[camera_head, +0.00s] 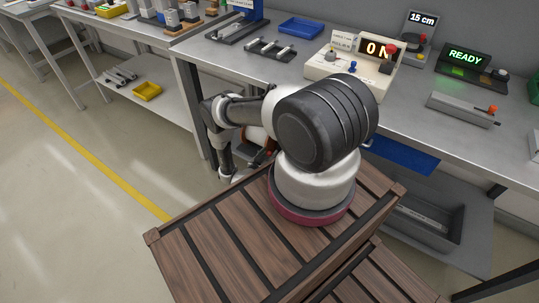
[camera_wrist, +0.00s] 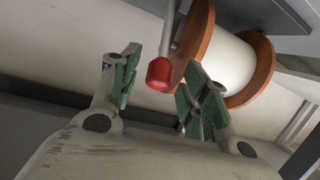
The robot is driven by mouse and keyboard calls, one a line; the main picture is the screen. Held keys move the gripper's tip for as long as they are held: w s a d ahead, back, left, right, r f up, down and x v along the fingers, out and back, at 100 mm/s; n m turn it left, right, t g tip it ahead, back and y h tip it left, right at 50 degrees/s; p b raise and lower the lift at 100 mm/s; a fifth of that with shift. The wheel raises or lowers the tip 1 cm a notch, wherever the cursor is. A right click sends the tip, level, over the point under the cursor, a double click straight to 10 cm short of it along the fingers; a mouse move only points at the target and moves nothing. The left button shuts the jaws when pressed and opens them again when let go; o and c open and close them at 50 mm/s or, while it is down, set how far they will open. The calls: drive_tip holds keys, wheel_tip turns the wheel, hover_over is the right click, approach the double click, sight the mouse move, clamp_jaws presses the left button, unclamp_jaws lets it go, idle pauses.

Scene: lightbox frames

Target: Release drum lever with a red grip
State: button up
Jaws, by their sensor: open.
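In the wrist view, a red grip (camera_wrist: 160,73) sits at the end of a thin grey lever (camera_wrist: 168,30) that comes down from the top edge. The grip lies in the gap between the fingertips of my gripper (camera_wrist: 160,66), nearer the right finger. My gripper is open, with green pads on both fingers. Whether a finger touches the grip, I cannot tell. Right behind the lever is the drum (camera_wrist: 228,62), a white core between two orange-brown flanges. In the head view my arm hides most of this area.
In the head view, a grey workbench (camera_head: 222,58) stands ahead, carrying a control box (camera_head: 330,68) showing "ON", a "READY" display (camera_head: 465,58) and a blue tray (camera_head: 301,27). A grey bin (camera_head: 425,222) is on the lower shelf. The floor at left is clear.

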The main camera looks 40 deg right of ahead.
drive_tip(key=v, duration=1)
drive_tip(key=shift+s+a, duration=0.15)
drive_tip(key=shift+a, duration=0.15)
drive_tip(key=shift+r, duration=0.15)
drive_tip(key=shift+c, duration=0.9)
drive_tip(key=w+d+r, duration=0.1)
drive_tip(key=r, duration=0.1)
drive_tip(key=w+d+r+m+g, duration=0.1)
drive_tip(key=w+r, duration=0.1)
drive_tip(key=w+d+r+m, duration=0.1)
drive_tip(key=d+r, duration=0.1)
drive_tip(key=shift+w+d+r+h, duration=0.1)
drive_tip(key=shift+w+d+h, duration=0.05)
drive_tip(key=shift+w+h, duration=0.2)
clamp_jaws()
drive_tip(key=d+r+m+g+y, duration=0.1)
drive_tip(key=d+r+m+g, duration=0.1)
drive_tip(key=d+r, duration=0.15)
drive_tip(key=d+f+y, duration=0.2)
drive_tip(key=d+f, duration=0.4)
drive_tip(key=d, duration=0.1)
drive_tip(key=shift+w+a+f, duration=0.1)
drive_tip(key=shift+a+f, duration=1.3)
drive_tip(key=shift+a, duration=0.1)
